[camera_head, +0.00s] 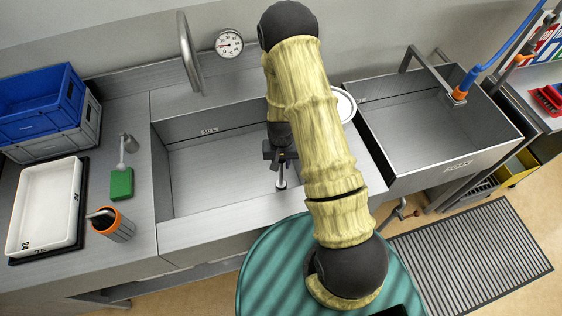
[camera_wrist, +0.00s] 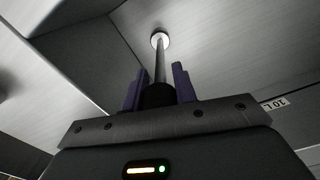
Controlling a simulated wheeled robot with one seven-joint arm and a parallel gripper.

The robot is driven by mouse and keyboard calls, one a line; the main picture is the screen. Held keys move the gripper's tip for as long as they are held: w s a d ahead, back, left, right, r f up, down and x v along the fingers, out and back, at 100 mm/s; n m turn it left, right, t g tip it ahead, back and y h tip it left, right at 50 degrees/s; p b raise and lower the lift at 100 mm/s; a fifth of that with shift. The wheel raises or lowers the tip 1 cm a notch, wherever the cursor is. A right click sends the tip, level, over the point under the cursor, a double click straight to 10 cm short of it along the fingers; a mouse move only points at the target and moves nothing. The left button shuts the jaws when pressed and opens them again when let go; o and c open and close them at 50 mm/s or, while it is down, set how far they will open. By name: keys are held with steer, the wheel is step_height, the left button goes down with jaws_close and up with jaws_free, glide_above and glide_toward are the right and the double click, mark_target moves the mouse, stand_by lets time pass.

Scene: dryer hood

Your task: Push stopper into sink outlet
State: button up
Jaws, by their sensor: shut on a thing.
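The stopper (camera_head: 281,181) shows as a thin upright rod with a small round foot, inside the left sink basin (camera_head: 215,185). My gripper (camera_head: 281,157) is above it, over the right part of the basin, shut on the rod's dark upper end. In the wrist view the stopper (camera_wrist: 160,62) runs out from between the two purple fingers of my gripper (camera_wrist: 158,92) to a pale disc at its far end. The disc is at or close to the basin floor; I cannot tell whether it touches. I cannot make out the sink outlet.
My arm covers the basin's right side and partly hides a white round dish (camera_head: 344,105). A tap (camera_head: 188,55) stands behind the basin. A second basin (camera_head: 430,125) is at right. A white tray (camera_head: 46,205), green sponge (camera_head: 121,183) and orange-rimmed cup (camera_head: 113,226) stand at left.

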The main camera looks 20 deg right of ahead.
steer(key=shift+f, duration=0.2)
steer(key=o, duration=1.1)
steer(key=shift+o, duration=0.2)
steer(key=shift+r, duration=0.15)
step_height(320, 180, up, 17)
steer(key=b, duration=0.2)
steer(key=shift+r+b, duration=0.15)
steer(key=shift+b, duration=0.2)
